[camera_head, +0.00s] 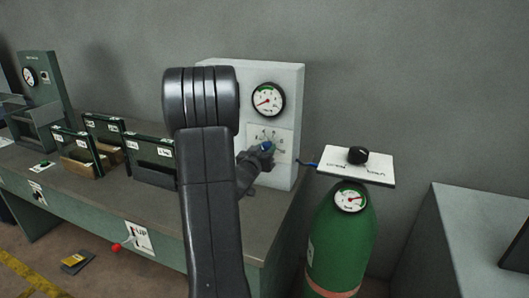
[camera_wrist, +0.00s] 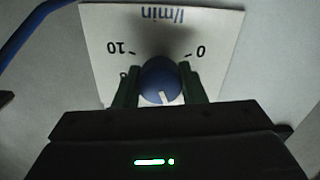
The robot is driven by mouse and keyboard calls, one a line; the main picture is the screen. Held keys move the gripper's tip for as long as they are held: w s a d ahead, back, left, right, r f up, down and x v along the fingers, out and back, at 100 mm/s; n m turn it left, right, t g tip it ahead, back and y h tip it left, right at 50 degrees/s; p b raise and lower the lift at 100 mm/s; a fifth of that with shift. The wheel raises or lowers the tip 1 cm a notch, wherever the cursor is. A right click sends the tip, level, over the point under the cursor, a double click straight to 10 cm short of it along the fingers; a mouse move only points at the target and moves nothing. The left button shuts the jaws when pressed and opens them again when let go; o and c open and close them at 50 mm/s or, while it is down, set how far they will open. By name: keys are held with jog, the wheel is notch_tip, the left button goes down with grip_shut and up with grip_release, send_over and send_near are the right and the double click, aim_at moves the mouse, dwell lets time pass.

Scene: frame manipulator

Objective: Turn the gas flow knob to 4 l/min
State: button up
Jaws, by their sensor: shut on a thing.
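The blue gas flow knob (camera_head: 267,146) is on the scale plate (camera_head: 283,143) on the front of a white panel (camera_head: 293,165). My gripper (camera_head: 258,155) reaches it from the front. In the wrist view my gripper (camera_wrist: 160,85) is shut on the knob (camera_wrist: 157,73), one finger on each side. The plate (camera_wrist: 205,25) appears upside down there, with "l/min", 10 on the left and 0 on the right. The knob's white mark points down the picture, slightly right, away from "l/min". The numbers near the mark are hidden by my gripper.
A round gauge (camera_head: 268,100) is above the knob. A green gas cylinder (camera_head: 335,240) with a white plate (camera_head: 378,173) and black knob (camera_head: 358,155) stands right of the bench (camera_head: 195,247). Dark holders (camera_head: 150,158) stand on the bench to the left. My arm covers the middle.

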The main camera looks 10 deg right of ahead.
jog(key=o, duration=1)
jog(key=b+v, duration=0.1)
jog(key=v, duration=1.3)
jog(key=shift+b, duration=0.35)
jog(key=p+x, duration=0.1)
jog(key=x, duration=1.2)
jog(key=shift+w+d+p, duration=0.25)
jog(key=shift+w+p, duration=0.05)
jog(key=shift+p, duration=0.1)
jog(key=shift+w+d+r+p, duration=0.1)
jog(key=shift+w+p, duration=0.05)
jog(key=shift+p, duration=0.15)
jog(key=shift+n, duration=0.4)
